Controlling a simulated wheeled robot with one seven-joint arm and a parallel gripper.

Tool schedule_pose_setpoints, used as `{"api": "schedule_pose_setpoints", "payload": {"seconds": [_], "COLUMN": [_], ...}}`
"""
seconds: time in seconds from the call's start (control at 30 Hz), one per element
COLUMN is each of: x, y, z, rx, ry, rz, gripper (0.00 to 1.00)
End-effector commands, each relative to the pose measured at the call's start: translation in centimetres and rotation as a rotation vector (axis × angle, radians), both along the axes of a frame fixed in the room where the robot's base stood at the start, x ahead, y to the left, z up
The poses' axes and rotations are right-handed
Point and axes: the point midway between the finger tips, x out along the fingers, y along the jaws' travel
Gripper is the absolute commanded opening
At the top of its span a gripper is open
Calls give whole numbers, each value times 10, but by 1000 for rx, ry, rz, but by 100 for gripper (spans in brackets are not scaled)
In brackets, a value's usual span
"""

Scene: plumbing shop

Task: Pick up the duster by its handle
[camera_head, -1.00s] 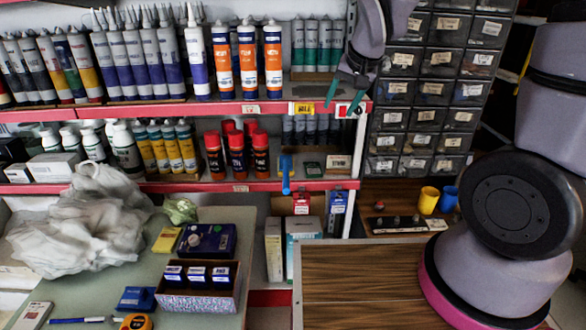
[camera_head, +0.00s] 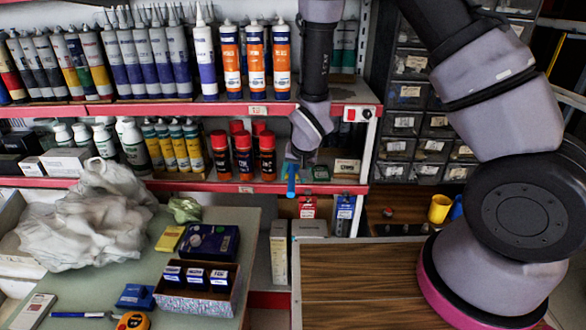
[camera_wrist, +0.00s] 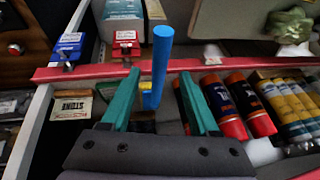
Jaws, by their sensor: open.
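The duster's blue handle (camera_head: 291,185) sticks out over the red front edge of the middle shelf, right of the red-capped cans. In the wrist view the blue handle (camera_wrist: 160,60) rises upright in the picture between the two teal fingers, with a yellow and light-blue part at its base. The rest of the duster is hidden by my gripper. My gripper (camera_wrist: 160,76) is open, one finger on each side of the handle, with visible gaps. In the head view my gripper (camera_head: 300,163) reaches down to the shelf just above the handle.
Red-capped cans (camera_head: 243,158) stand close to the left of the gripper. A beige box (camera_head: 346,168) lies to its right. The upper shelf edge (camera_head: 330,103) passes close to my arm. A wooden counter (camera_head: 360,285) is clear below.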

Motion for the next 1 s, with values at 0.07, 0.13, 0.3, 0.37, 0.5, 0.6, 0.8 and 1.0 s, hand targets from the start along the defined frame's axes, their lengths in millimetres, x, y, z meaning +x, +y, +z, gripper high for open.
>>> {"api": "schedule_pose_setpoints", "payload": {"seconds": [0.07, 0.13, 0.3, 0.37, 0.5, 0.6, 0.8, 1.0], "x": [3, 7, 19, 21, 24, 24, 24, 24], "y": [0, 1, 6, 7, 8, 8, 8, 8], "z": [-6, -14, -37, -42, -47, -46, -46, -46], "rx": [-2, -3, -2, -2, -1, -1, -1, -1], "ry": [2, 2, 2, 2, 1, 1, 1, 1], "rz": [0, -1, 0, 1, 1, 1, 0, 0], "gripper": [61, 61, 61, 61, 61, 61, 12, 0]}}
